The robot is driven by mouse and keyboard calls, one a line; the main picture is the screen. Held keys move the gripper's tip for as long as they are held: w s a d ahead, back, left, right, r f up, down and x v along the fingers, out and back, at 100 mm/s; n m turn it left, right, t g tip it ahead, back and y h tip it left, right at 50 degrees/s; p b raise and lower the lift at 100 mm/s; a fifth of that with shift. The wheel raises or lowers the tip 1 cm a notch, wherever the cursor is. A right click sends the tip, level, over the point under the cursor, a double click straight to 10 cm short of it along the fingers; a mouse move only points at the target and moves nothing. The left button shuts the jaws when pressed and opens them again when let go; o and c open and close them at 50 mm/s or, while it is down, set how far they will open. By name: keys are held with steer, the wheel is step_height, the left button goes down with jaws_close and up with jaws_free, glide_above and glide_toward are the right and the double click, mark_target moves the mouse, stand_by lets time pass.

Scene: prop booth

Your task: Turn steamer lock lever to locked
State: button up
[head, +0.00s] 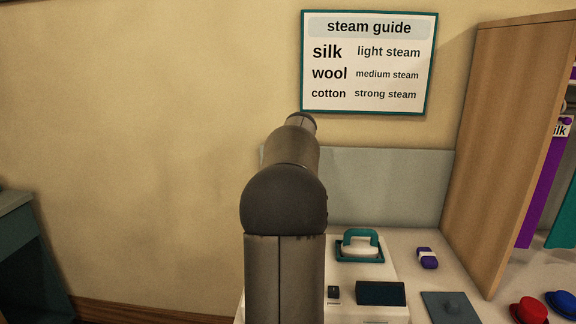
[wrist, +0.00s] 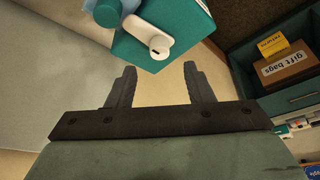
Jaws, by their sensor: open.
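In the wrist view a teal housing (wrist: 190,32) at the top carries a white rounded lever (wrist: 145,32) with a small dark mark near its lower end. This looks like the steamer lock lever; no lock marking is readable. My gripper (wrist: 158,82) is open and empty, with its two dark fingers apart just below the lever and housing in the picture. No contact shows. In the head view my arm hides the gripper and the lever.
A drawer with boxes (wrist: 286,65) lies at right. In the head view a white counter unit holds a teal-handled iron-like item (head: 360,245), with a purple block (head: 427,258) beside it. A wooden panel (head: 515,130) stands right.

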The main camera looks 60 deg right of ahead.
steer(key=v, duration=1.1)
steer(key=shift+r+p, duration=0.2)
steer(key=shift+p, duration=0.25)
steer(key=shift+s, duration=0.1)
